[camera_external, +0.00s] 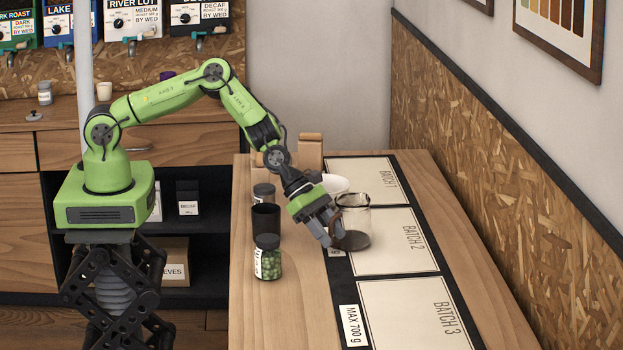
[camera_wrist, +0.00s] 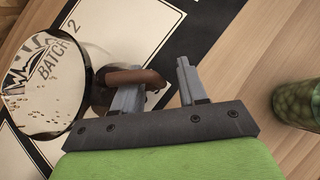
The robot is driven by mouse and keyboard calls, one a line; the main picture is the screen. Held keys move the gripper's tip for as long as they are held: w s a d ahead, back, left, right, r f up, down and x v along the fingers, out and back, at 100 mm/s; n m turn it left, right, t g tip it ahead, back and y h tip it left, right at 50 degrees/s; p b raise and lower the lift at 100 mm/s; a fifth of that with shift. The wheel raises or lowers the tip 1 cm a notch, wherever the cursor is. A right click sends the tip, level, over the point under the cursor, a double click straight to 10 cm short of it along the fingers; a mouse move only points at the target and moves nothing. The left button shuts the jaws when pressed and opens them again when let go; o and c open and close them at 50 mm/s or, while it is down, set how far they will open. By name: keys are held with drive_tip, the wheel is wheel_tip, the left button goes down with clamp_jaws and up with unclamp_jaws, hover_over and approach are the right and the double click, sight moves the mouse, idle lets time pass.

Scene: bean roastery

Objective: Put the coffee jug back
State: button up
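The coffee jug (camera_external: 354,217) is clear glass with a brown handle and a dark layer at its bottom. It stands upright at the left edge of the BATCH 2 panel (camera_external: 395,243). My gripper (camera_external: 330,236) is low over the table at the jug's handle side. In the wrist view the jug (camera_wrist: 45,88) is at the left, and its handle (camera_wrist: 142,78) reaches to my gripper (camera_wrist: 157,82). The fingers are apart. The left finger is at the handle and the handle's outer end lies between the fingers; I cannot tell whether they touch.
A jar of green beans (camera_external: 268,259), a dark cup (camera_external: 266,220) and another jar (camera_external: 264,193) stand left of the mat. BATCH 1 (camera_external: 358,182) and BATCH 3 (camera_external: 412,314) panels look clear.

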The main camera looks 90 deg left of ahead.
drive_tip(key=shift+r, duration=0.15)
drive_tip(key=shift+a+r, duration=0.15)
drive_tip(key=shift+r, duration=0.2)
drive_tip(key=s+a+r+m+y+p, duration=0.1)
drive_tip(key=s+a+r+m+y, duration=0.1)
drive_tip(key=s+a+r+m, duration=0.75)
drive_tip(key=s+a+r+m+y, duration=0.3)
drive_tip(key=s+a+r+m, duration=0.3)
drive_tip(key=s+r, duration=0.5)
drive_tip(key=s+a+r+m, duration=0.3)
drive_tip(key=s+m, duration=0.2)
drive_tip(key=s, duration=0.4)
drive_tip(key=s+a+r+m+g, duration=0.1)
drive_tip(key=s+a+r+m, duration=0.2)
drive_tip(key=s+m, duration=0.3)
drive_tip(key=s, duration=0.4)
drive_tip(key=shift+a+y, duration=0.25)
drive_tip(key=shift+y, duration=0.15)
